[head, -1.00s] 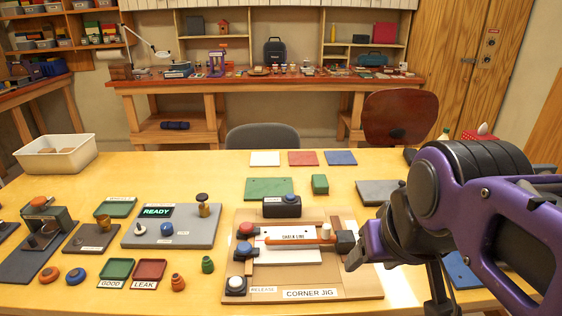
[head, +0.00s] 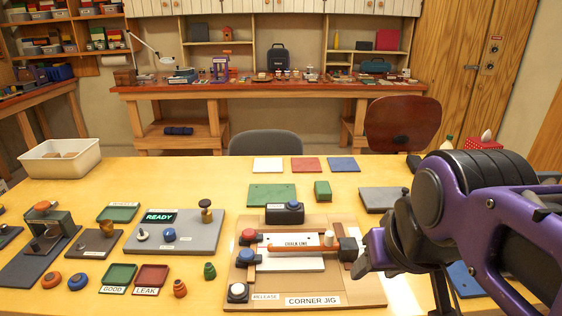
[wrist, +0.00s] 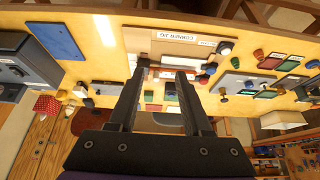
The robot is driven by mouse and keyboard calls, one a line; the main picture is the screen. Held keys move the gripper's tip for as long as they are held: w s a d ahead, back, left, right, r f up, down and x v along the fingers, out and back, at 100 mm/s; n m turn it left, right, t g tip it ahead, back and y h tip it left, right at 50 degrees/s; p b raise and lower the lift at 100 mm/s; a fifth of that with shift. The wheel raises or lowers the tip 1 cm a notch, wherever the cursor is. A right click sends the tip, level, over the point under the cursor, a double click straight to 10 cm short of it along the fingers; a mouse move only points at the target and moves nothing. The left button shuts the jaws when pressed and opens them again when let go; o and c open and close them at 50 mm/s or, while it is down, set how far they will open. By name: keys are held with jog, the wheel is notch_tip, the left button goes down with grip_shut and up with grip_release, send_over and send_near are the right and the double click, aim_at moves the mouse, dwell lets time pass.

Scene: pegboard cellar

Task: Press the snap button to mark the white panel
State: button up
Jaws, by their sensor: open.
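The corner jig (head: 350,290) lies on the table at the front. A white panel (head: 290,264) lies flat in it, partly covered by the bar labelled CHALK LINE (head: 296,244); I can make out no mark on its bare part. Behind the bar is a dark box with a blue button (head: 293,206); its label is too small to read surely. Red (head: 248,234), blue (head: 246,256) and white (head: 237,290) buttons line the jig's left side. My gripper (head: 366,264) is at the jig's right side, above it. In the wrist view my gripper (wrist: 157,74) is open and empty, its fingers apart.
A grey plate (head: 380,200) lies behind my arm. A READY station (head: 175,238), trays labelled GOOD and LEAK, and a white bin (head: 60,160) stand to the left.

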grip_shut()
dwell(1.4)
